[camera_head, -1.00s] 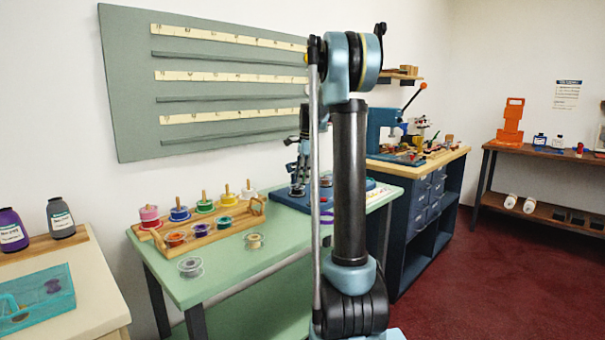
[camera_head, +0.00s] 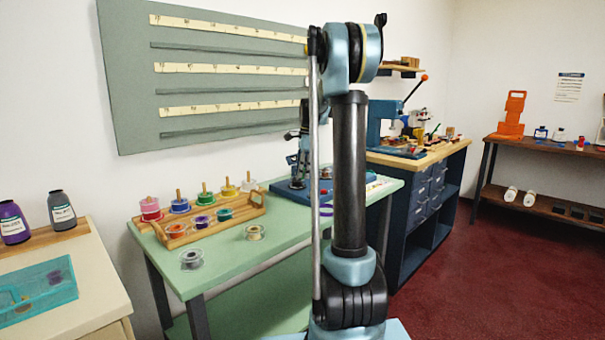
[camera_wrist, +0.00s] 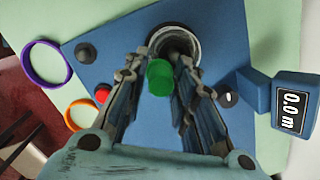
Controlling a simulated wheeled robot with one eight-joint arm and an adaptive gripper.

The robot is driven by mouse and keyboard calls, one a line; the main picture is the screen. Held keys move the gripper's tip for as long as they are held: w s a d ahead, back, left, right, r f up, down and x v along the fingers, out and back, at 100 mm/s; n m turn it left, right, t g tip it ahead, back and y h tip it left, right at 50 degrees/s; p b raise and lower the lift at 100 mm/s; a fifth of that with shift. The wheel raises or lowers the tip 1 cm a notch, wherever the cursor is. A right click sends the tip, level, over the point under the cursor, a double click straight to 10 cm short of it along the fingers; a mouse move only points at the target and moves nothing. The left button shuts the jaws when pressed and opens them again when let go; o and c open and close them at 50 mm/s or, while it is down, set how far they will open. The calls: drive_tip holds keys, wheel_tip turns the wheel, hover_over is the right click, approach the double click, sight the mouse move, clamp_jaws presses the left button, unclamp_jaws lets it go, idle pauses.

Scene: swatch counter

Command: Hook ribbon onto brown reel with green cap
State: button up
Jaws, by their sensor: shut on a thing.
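Just beyond the cap is a dark round socket with a grey rim (camera_wrist: 190,40), on a blue board (camera_wrist: 125,45). I cannot tell whether the held thing touches it. No ribbon can be made out for sure. In the head view my gripper is over the blue board at the table's far right, partly behind my arm.
A blue box with a "0.0 m" display (camera_wrist: 291,112) stands right of the socket. A red button (camera_wrist: 103,95) and black knob (camera_wrist: 85,52) are on the left. A purple ring (camera_wrist: 46,62) and orange ring (camera_wrist: 80,112) lie nearby. A wooden spool rack (camera_head: 215,226) stands on the green table.

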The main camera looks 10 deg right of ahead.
drive_tip(key=shift+s, duration=0.15)
drive_tip(key=shift+c, duration=0.2)
drive_tip(key=shift+f, duration=0.1)
drive_tip(key=shift+c, duration=1.2)
drive_tip(key=shift+o, duration=0.3)
drive_tip(key=shift+s+f, duration=0.1)
drive_tip(key=shift+r, duration=0.6)
drive_tip(key=shift+c, duration=0.7)
drive_tip(key=shift+w+r, duration=0.2)
drive_tip(key=shift+r, duration=1.8)
